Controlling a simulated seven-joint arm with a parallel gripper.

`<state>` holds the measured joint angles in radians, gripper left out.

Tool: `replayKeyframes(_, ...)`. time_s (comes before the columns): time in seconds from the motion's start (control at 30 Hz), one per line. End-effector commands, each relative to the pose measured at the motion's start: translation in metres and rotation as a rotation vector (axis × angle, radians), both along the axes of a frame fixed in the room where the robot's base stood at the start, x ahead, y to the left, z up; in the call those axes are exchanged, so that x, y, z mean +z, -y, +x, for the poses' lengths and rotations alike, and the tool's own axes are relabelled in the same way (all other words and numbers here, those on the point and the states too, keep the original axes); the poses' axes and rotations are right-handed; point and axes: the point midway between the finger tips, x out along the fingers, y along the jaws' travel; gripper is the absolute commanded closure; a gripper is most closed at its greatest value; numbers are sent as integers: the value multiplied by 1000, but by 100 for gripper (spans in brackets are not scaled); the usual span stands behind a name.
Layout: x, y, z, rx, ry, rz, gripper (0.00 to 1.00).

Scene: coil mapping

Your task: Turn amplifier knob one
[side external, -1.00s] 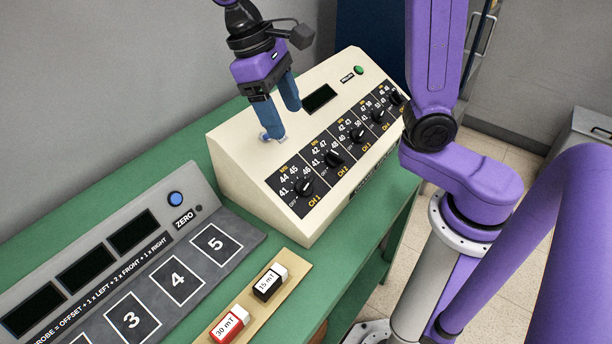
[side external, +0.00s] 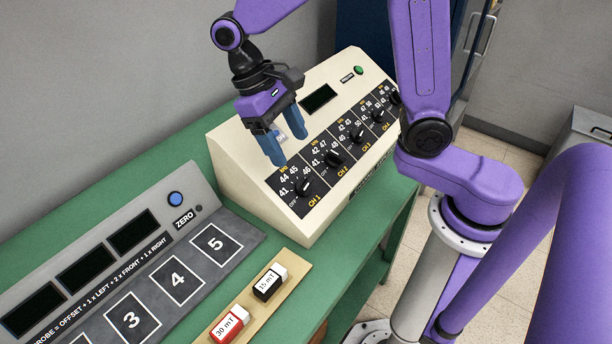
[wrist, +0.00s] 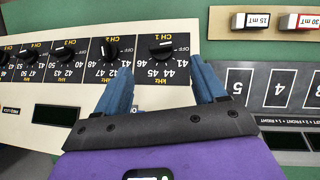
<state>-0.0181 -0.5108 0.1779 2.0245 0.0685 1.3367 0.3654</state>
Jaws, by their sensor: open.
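The amplifier (side external: 238,160) is a cream, slope-fronted box with a row of black knobs on dark channel panels. Knob one (side external: 304,187), marked CH 1, is the nearest knob in the side view. My gripper (side external: 288,148) has blue fingers. It is open and empty, above the upper edge of the CH 1 panel and apart from the knob. In the wrist view the fingers (wrist: 160,70) straddle the CH 1 panel.
The CH 2 knob (side external: 334,158) sits close beside knob one, with more knobs further along. A grey console (side external: 150,250) with numbered squares stands at left. A tan tray (side external: 293,268) holds a black 15 mT block (side external: 268,284) and a red 30 mT block (side external: 229,324).

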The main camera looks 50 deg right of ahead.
Motion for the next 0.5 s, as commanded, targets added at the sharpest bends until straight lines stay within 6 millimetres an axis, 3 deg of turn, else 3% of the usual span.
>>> replayKeyframes(0.3, -54, 9, -23, 0, -4, -2, 30)
replayKeyframes(0.5, -77, 12, -31, 1, -3, -2, 30)
